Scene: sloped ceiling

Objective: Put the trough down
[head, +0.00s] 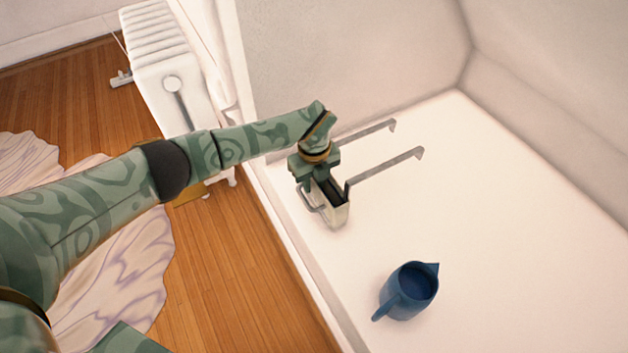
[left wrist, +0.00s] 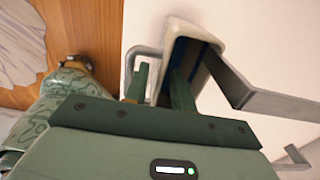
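The trough (head: 340,216) is a small, narrow cream container with a dark inside, a grey side handle and two long grey hooked arms reaching right. My left gripper (head: 319,186) is above its near-left end and is shut on its wall. In the left wrist view, one finger of the gripper (left wrist: 160,78) is inside the trough (left wrist: 205,28) and the other is outside, beside the handle. The trough looks roughly upright over the white surface (head: 480,220); I cannot tell if its bottom touches. My right gripper is out of view.
A blue jug (head: 408,292) stands on the white surface, nearer than the trough. The surface is clear to the right, up to the walls. Its left edge (head: 300,268) drops to a wooden floor (head: 230,262). A white radiator (head: 165,60) stands at the upper left.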

